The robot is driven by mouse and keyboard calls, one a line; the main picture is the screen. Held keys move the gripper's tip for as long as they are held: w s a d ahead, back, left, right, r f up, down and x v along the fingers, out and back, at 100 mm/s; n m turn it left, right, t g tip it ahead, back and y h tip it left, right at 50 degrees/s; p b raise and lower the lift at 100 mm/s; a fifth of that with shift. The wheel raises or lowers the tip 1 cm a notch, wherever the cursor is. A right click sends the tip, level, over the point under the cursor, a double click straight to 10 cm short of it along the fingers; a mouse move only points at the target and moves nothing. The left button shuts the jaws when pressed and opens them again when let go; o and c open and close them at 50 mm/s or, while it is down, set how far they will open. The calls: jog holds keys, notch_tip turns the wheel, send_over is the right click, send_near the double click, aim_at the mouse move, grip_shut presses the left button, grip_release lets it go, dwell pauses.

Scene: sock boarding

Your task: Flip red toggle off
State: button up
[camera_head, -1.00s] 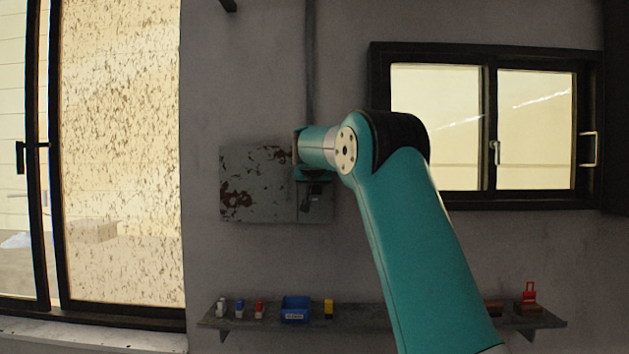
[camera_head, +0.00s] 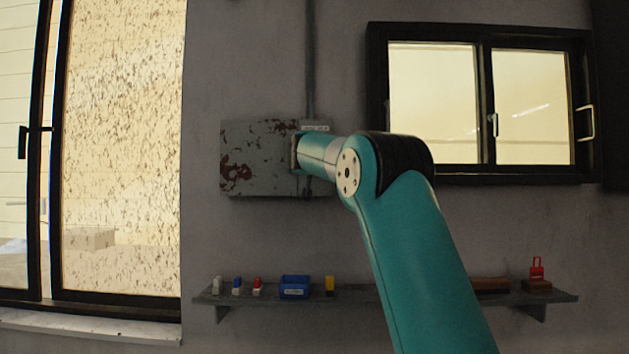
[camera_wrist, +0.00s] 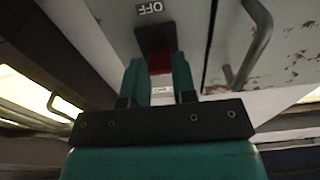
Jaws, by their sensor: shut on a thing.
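A red toggle (camera_wrist: 160,62) with a dark base shows in the wrist view on a pale panel face. An upside-down OFF label (camera_wrist: 150,9) sits above it in that picture. A second small label (camera_wrist: 161,89) shows between the fingers, too small to read surely. My gripper (camera_wrist: 158,68) has its two teal fingers on either side of the toggle, shut on it. In the head view my wrist is up against the right part of the grey wall box (camera_head: 262,150), and hides the toggle and my fingers.
A bent metal handle (camera_wrist: 256,40) is close to the right of my fingers in the wrist view. A dark-framed window (camera_head: 480,100) is at right.

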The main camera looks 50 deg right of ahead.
jog(key=t+h+b, duration=0.1)
jog(key=b, duration=0.2)
jog(key=f+t+h+b, duration=0.1)
jog(key=h+b, duration=0.1)
jog(key=b, duration=0.1)
jog(key=f+t+h+b, duration=0.1)
jog(key=b, duration=0.2)
jog(key=shift+w+d+f, duration=0.2)
jog(key=shift+d+f, duration=0.05)
jog(key=shift+d, duration=0.1)
jog(key=shift+t+h, duration=0.3)
jog(key=o, duration=0.9)
jog(key=shift+r, duration=0.1)
jog(key=shift+a, duration=0.1)
jog(key=b+v, duration=0.9)
jog(key=v, duration=0.8)
jog(key=shift+s, duration=0.15)
